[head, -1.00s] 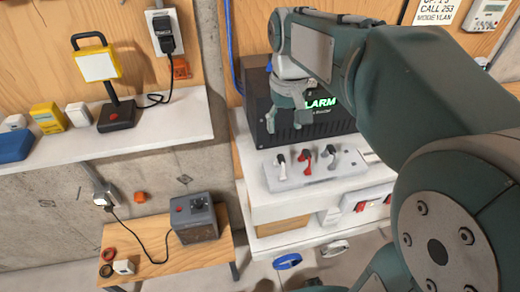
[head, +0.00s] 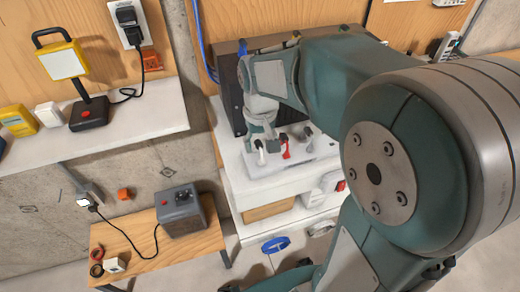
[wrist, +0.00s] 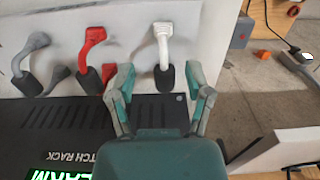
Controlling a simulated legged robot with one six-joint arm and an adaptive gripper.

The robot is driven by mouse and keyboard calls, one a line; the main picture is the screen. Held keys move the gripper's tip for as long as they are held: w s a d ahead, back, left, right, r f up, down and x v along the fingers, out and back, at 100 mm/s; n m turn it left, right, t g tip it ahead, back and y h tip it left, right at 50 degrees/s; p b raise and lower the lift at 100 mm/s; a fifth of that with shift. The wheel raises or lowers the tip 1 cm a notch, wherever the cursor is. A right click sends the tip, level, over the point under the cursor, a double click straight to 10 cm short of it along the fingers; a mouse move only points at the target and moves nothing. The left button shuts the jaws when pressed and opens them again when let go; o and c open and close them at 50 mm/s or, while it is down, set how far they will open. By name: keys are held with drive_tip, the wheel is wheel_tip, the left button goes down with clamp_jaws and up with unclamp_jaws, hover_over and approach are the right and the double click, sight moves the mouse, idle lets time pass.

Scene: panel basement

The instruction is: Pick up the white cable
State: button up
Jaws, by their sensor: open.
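The white cable (wrist: 163,45) is a short curved lead with a black plug end, at the panel's right end in the wrist view. It shows small in the head view (head: 261,155), just left of the red cable (head: 286,148). My gripper (wrist: 159,80) is open and empty. In the wrist view its two fingers appear on either side of the white cable's black end; I cannot tell how far above it they are. In the head view my gripper (head: 262,132) is just above the white cable, and my arm hides part of the panel.
Red (wrist: 91,42) and grey (wrist: 36,45) cables stand left of the white one. A grey power box (head: 182,210) stands on a low wooden bench (head: 145,258).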

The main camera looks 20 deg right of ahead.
drive_tip(key=shift+a, duration=0.35)
clamp_jaws()
drive_tip(key=shift+d, duration=0.1)
drive_tip(key=shift+r, duration=0.1)
drive_tip(key=shift+r, duration=0.25)
wheel_tip(320, 180, up, 2)
drive_tip(key=shift+r, duration=0.1)
drive_tip(key=s+d+r, duration=0.2)
drive_tip(key=s+r, duration=0.3)
drive_tip(key=s, duration=0.1)
drive_tip(key=s+d+r, duration=0.2)
drive_tip(key=s+r, duration=0.3)
drive_tip(key=s, duration=0.2)
drive_tip(key=shift+s+d, duration=0.15)
drive_tip(key=shift+d, duration=0.2)
